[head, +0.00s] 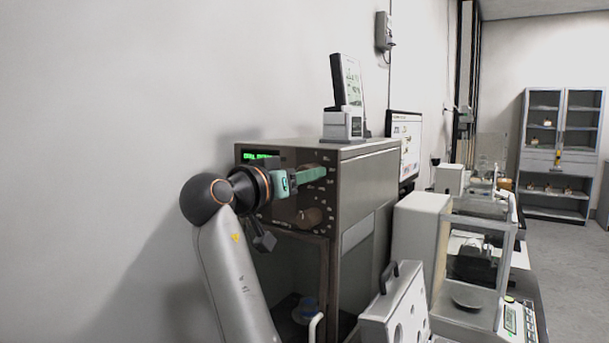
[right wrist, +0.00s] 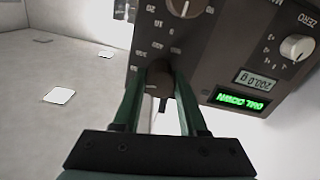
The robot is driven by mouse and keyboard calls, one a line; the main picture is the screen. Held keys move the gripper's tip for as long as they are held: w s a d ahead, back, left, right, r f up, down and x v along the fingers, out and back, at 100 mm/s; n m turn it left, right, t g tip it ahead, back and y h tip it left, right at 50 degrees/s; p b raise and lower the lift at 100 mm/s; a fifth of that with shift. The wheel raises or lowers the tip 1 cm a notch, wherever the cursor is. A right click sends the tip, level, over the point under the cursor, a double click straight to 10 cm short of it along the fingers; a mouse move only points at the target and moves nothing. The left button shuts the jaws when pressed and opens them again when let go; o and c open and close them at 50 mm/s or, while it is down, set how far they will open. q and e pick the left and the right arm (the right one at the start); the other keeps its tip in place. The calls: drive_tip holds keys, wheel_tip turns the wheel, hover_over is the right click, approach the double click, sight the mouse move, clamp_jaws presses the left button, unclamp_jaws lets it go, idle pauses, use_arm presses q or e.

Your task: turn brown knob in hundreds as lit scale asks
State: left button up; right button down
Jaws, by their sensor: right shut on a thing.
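My right gripper (head: 318,173) is shut on a dark brownish knob (right wrist: 159,74) on the front panel of a brown-grey cabinet (head: 352,190). In the right wrist view, which is upside down, the green fingers (right wrist: 160,88) flank the knob, with white scale marks around it. A lit green display (right wrist: 239,106) seems to read "DIAL DOWN"; it also shows in the head view (head: 260,155). Beside it a grey readout (right wrist: 256,80) seems to show 200.0 g. The gripped knob's pointer is hard to read. My left gripper is not in view.
Another knob (right wrist: 188,6) sits on the panel, below the gripped one in the head view (head: 309,216). A pale knob (right wrist: 297,47) is near the word ZERO.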

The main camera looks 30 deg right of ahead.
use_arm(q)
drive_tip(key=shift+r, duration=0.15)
use_arm(e)
drive_tip(key=shift+n, duration=0.3)
drive_tip(key=shift+p, duration=0.4)
drive_tip(key=n+p, duration=0.2)
drive_tip(key=n, duration=0.1)
drive_tip(key=shift+r, duration=0.1)
drive_tip(key=shift+n+p, duration=0.85)
drive_tip(key=shift+n, duration=0.35)
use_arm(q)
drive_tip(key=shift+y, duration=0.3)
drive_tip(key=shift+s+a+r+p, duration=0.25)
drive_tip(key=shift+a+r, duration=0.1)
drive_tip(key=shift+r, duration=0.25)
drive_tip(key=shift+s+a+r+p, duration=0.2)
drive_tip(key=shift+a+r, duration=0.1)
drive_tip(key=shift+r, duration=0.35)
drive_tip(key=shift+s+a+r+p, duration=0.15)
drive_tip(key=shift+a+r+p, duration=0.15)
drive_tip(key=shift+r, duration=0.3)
use_arm(e)
drive_tip(key=shift+n, duration=1)
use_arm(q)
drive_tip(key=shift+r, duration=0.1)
use_arm(e)
drive_tip(key=shift+c, duration=2.2)
unclamp_jaws()
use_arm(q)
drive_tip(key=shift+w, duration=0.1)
